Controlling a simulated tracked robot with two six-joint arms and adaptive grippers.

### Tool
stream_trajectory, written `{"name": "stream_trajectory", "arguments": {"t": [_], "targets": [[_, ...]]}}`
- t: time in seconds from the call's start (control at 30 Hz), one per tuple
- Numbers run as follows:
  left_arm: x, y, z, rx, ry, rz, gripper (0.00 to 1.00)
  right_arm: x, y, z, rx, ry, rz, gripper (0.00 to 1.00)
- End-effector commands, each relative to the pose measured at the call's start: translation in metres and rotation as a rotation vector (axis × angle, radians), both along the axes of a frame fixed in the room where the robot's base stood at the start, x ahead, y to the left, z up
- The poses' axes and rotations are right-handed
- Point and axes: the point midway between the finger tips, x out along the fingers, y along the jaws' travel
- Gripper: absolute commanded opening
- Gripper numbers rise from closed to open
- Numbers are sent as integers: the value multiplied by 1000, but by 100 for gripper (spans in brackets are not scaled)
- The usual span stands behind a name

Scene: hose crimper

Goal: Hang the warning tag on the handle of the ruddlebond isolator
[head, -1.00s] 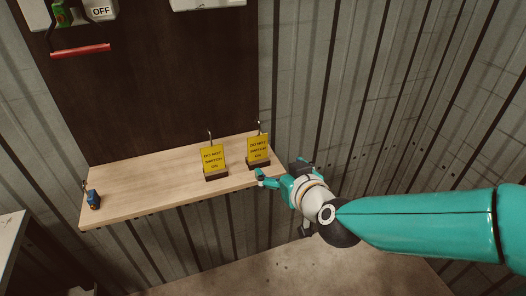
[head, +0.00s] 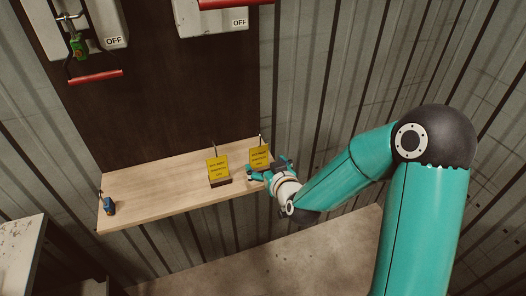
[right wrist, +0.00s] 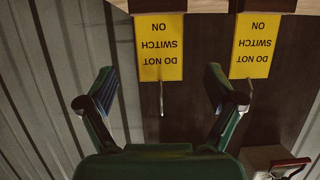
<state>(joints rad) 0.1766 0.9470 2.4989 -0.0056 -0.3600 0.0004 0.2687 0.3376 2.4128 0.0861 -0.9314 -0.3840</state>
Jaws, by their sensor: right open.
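Two yellow warning tags reading "DO NOT SWITCH ON" stand in dark holders on a wooden shelf, the left tag (head: 218,168) and the right tag (head: 260,155), each with a metal hook on top. My right gripper (head: 269,171) is open at the right tag. In the right wrist view, which is upside down, that tag (right wrist: 160,50) lies ahead between the spread fingers, with no contact visible; the other tag (right wrist: 253,47) is to the right. Two isolators marked OFF, left (head: 103,22) and right (head: 212,22), are on the dark board. No name is readable. My left gripper is not in view.
The left isolator's red handle (head: 95,77) hangs low, with a green padlock (head: 78,46) above it. The right one's red handle (head: 235,3) is cut off. A blue padlock (head: 109,207) is at the shelf's (head: 160,190) left end. The shelf's middle is clear.

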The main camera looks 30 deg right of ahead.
Motion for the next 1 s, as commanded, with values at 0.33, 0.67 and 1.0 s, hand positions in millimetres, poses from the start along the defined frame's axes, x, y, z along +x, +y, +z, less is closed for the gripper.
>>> {"name": "stream_trajectory", "arguments": {"t": [0.33, 0.67, 1.0], "targets": [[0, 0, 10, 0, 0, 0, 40, 20, -6, -8, 0, 3, -2, 92], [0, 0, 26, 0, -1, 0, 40, 55, -15, -23, 0, 1, -2, 92], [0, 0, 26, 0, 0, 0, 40, 58, -15, -25, 0, 0, -1, 82]]}}
